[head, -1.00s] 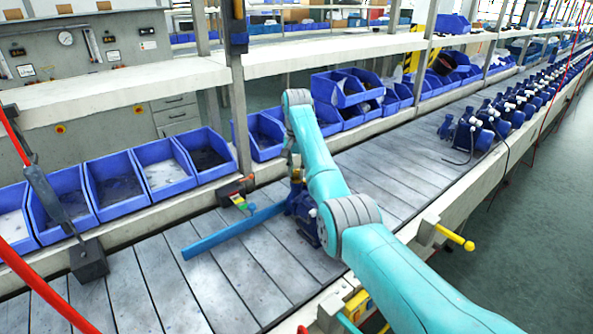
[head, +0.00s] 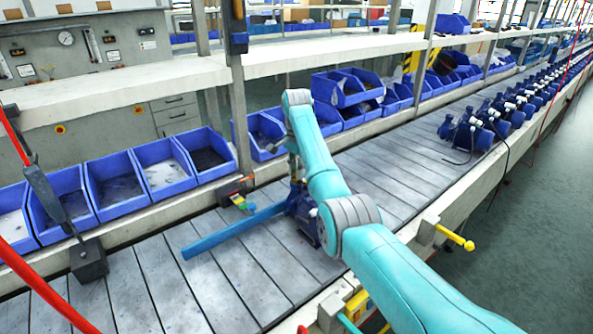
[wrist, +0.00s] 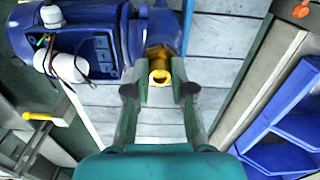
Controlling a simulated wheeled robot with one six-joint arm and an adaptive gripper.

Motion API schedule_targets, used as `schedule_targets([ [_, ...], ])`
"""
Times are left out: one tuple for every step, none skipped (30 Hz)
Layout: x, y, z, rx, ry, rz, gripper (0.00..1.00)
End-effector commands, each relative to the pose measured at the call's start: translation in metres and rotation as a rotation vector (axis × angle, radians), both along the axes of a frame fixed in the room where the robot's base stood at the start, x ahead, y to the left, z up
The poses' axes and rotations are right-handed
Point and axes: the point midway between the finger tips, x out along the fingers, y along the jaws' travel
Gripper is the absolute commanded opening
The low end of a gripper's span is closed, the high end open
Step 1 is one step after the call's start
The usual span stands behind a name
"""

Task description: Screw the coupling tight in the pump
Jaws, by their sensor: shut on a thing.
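The brass-yellow coupling (wrist: 160,72) stands between my two fingertips in the wrist view, at the side of the blue pump (wrist: 80,42). My gripper (wrist: 160,90) is shut on the coupling, one finger on each side. The coupling's far end meets the pump's blue body; how deep it sits in the port is hidden. In the head view the pump (head: 306,222) stands on the slatted line below my gripper (head: 294,168), partly covered by my arm. The coupling cannot be made out clearly there.
A long blue bar (head: 232,231) reaches left from the pump over the line (head: 160,290). Blue bins (head: 113,185) stand along the back. More pumps (head: 470,132) are lined up at the right. A yellow-handled lever (head: 457,240) sticks out at the front edge.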

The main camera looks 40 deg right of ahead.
Motion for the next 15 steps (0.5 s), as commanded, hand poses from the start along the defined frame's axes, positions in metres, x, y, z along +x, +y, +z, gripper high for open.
schedule_targets([
  [0.0000,0.0001,-0.0003,0.000,0.000,-0.031,0.00],
  [-0.0001,0.0001,-0.0004,0.000,0.000,-0.048,0.00],
  [0.0000,0.0001,-0.0004,0.000,0.000,-0.064,0.00],
  [0.0000,0.0001,-0.0004,0.000,0.000,-0.071,0.00],
  [0.0000,0.0001,-0.0004,0.000,0.000,-0.075,0.00],
  [0.0000,0.0001,-0.0004,0.000,0.000,-0.076,0.00],
  [0.0000,0.0001,-0.0004,0.000,0.000,-0.076,0.00],
  [0.0000,0.0001,-0.0004,0.000,0.000,-0.076,0.00],
  [-0.0001,0.0001,-0.0004,0.000,0.000,-0.075,0.00],
  [-0.0001,0.0001,-0.0004,0.000,0.000,-0.075,0.00],
  [-0.0001,0.0001,-0.0004,0.000,0.000,-0.075,0.00],
  [-0.0001,0.0001,-0.0004,0.000,0.000,-0.077,0.00],
  [-0.0001,0.0001,-0.0004,0.000,0.000,-0.084,0.00],
  [-0.0001,0.0001,-0.0004,0.000,0.000,-0.097,0.00],
  [-0.0001,0.0001,-0.0004,0.000,0.000,-0.123,0.00],
])
